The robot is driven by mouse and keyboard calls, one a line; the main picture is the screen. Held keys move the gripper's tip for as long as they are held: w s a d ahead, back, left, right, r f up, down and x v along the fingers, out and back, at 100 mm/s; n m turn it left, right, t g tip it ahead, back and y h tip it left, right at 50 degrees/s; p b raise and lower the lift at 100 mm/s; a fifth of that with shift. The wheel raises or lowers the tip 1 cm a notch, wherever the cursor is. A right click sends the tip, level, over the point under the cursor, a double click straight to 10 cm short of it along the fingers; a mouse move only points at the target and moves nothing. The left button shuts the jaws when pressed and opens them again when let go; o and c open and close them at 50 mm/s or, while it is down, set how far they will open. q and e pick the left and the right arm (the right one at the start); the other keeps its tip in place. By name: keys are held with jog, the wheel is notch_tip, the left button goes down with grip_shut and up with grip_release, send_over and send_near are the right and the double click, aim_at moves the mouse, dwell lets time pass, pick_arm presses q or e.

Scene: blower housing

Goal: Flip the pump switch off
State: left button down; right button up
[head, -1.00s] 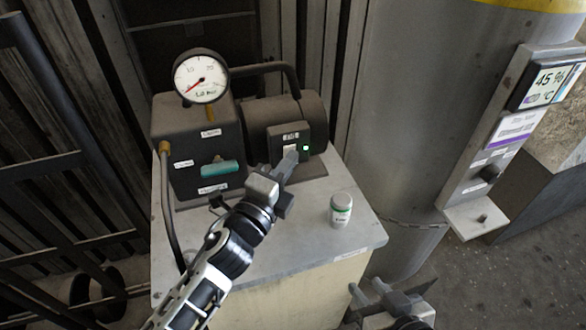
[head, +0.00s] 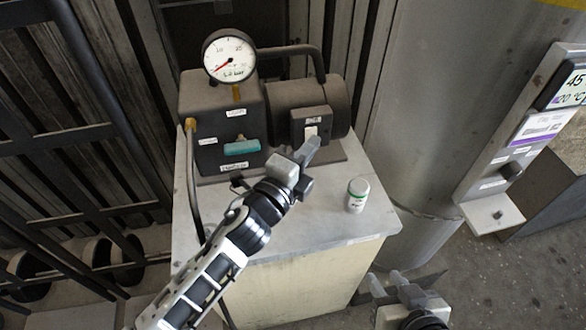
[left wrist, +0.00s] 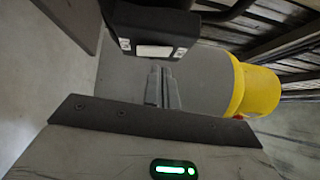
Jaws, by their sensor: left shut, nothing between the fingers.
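The pump (head: 300,105) stands on a cabinet, with a dark switch box (head: 325,122) on its motor. A pale switch (head: 311,131) sits under a label on the box's front; no green light shows there. My left gripper (head: 311,146) is shut and empty, its fingertips just in front of and below the switch. Whether they touch it I cannot tell. In the left wrist view the shut fingers (left wrist: 162,86) lie below the switch box (left wrist: 150,30). My right gripper (head: 387,284) is open and empty, low by the cabinet's right side.
A pressure gauge (head: 229,56) and a teal-handled valve (head: 242,147) are on the pump's left block. A panel with a display (head: 571,88) is at the far right.

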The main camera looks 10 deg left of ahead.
pick_arm(q)
jog(key=s+d+r+v, duration=0.1)
jog(key=r+v, duration=0.1)
jog(key=v, duration=0.9)
jog(key=shift+s+d+b, duration=0.2)
jog(key=shift+s+b, duration=0.1)
